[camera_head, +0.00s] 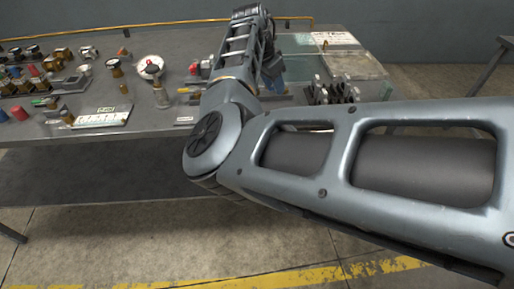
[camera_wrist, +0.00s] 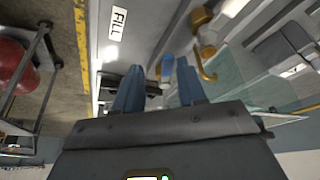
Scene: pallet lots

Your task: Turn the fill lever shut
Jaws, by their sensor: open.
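A white FILL label (camera_wrist: 118,24) shows near the top of the wrist view on a pale grey panel. My gripper (camera_wrist: 160,82) is open, its two blue fingers pointing at the bench. A small blue part with a brass-coloured end (camera_wrist: 165,66) shows between and just beyond the fingertips; I cannot tell whether it is the fill lever. A dark block lies by the left finger. In the head view my gripper is mostly hidden by my arm, over the bench's right half. I cannot make out the lever's angle, or any contact with it.
The bench (camera_head: 150,135) holds many small fittings at left and a white dial (camera_head: 150,66). Dark upright parts (camera_head: 335,92) and a glassy panel (camera_head: 355,65) stand right of my gripper. A brass hook (camera_wrist: 205,62) is near the right finger.

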